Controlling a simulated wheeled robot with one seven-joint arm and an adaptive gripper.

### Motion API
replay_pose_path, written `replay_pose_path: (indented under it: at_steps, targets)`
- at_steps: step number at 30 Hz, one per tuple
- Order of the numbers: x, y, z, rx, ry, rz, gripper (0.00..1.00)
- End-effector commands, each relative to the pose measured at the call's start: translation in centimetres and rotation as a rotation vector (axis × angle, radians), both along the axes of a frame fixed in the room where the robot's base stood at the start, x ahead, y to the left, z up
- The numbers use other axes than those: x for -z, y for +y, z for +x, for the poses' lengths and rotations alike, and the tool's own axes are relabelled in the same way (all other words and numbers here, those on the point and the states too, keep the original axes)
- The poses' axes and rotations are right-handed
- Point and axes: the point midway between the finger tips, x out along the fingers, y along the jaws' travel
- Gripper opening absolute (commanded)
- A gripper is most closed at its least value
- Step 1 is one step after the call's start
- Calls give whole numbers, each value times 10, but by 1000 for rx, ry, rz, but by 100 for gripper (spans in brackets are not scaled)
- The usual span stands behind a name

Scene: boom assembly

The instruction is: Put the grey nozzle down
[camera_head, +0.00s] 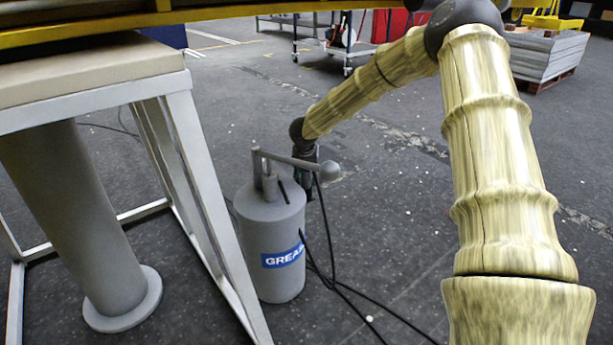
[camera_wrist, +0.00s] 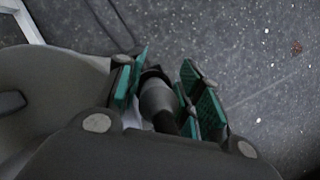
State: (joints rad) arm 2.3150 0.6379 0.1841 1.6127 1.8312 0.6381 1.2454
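The grey nozzle (camera_wrist: 157,100) shows in the wrist view between the two green-padded fingers of my gripper (camera_wrist: 163,88). It has a dark tip. The pads stand close on both sides of it; I cannot tell whether both touch it. In the head view my gripper (camera_head: 308,172) is just behind and right of the grey grease canister (camera_head: 268,232), near its pump handle. The nozzle cannot be made out there. The canister stands upright on the floor with a blue label. It also shows large at the left of the wrist view (camera_wrist: 40,85).
Black hoses (camera_head: 330,270) run beside the canister across the floor. A grey-framed stand (camera_head: 190,135) with a beige top is close at the left, with a thick grey cylinder (camera_head: 75,210) below it. The dark floor (camera_head: 400,225) to the right is clear.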

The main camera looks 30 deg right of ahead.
Motion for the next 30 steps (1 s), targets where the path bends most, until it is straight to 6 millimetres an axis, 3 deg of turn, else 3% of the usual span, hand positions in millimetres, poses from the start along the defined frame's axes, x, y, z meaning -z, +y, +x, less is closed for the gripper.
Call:
replay_pose_path:
  at_steps: [8,21,30]
  targets:
    - [-10,0,1,1,-2,0,36]
    - [-86,17,-22,-1,-2,1,36]
    - [-118,25,-35,0,0,0,36]
